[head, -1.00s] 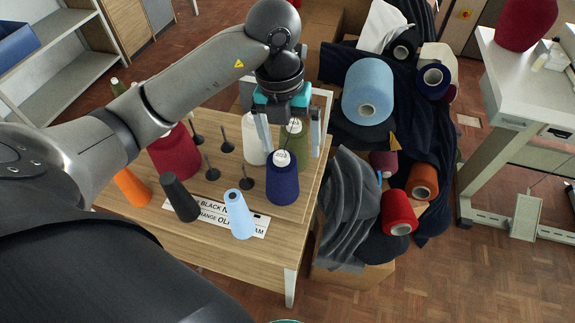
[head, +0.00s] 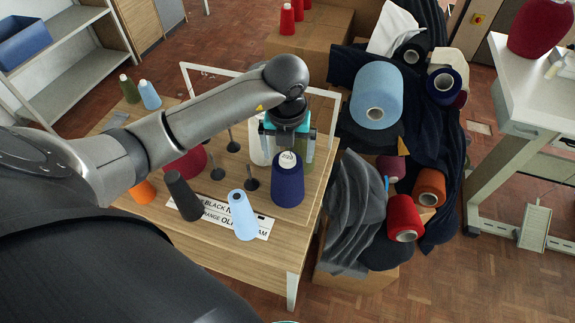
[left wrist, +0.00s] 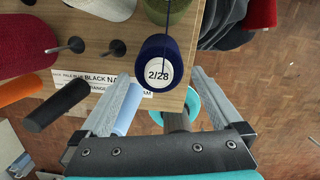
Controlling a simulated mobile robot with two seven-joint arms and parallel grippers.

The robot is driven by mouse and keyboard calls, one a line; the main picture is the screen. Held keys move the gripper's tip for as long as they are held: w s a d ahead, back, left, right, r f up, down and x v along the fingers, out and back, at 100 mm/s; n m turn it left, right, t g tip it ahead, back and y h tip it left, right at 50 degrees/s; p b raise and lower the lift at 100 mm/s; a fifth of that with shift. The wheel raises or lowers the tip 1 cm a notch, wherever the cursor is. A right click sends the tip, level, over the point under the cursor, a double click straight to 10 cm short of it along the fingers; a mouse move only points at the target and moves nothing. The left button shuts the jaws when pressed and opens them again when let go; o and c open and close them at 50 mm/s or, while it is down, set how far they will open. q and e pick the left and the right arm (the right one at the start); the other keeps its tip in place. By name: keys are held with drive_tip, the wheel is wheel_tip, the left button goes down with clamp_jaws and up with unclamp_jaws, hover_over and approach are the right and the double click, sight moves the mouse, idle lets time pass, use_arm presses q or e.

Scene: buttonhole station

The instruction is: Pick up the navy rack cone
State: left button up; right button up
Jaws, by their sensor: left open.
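The navy rack cone (head: 288,185) stands upright near the right edge of the wooden table (head: 225,262), with a pale label on its top. In the left wrist view the navy cone (left wrist: 166,48) shows its round "2/28" label, ahead of and between my fingertips. My left gripper (head: 287,158) is open, just behind and above the cone's top in the head view. Its two grey fingers also show in the left wrist view (left wrist: 161,80), spread wide with nothing held. I cannot tell whether a finger touches the cone.
A light blue cone (head: 243,215) and a dark grey cone (head: 182,196) stand left of the navy cone. Black pegs (head: 251,183) stand nearby. A white cone (head: 257,140) is partly hidden behind my gripper. Grey cloth (head: 352,215) and several yarn cones lie beyond the table's right edge.

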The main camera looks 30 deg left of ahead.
sight(288, 158)
use_arm(q)
wheel_tip(288, 158, down, 4)
drive_tip(key=shift+w+a+f, duration=0.1)
drive_tip(key=shift+f, duration=0.1)
drive_tip(key=shift+c, duration=0.2)
clamp_jaws()
idle(0.6)
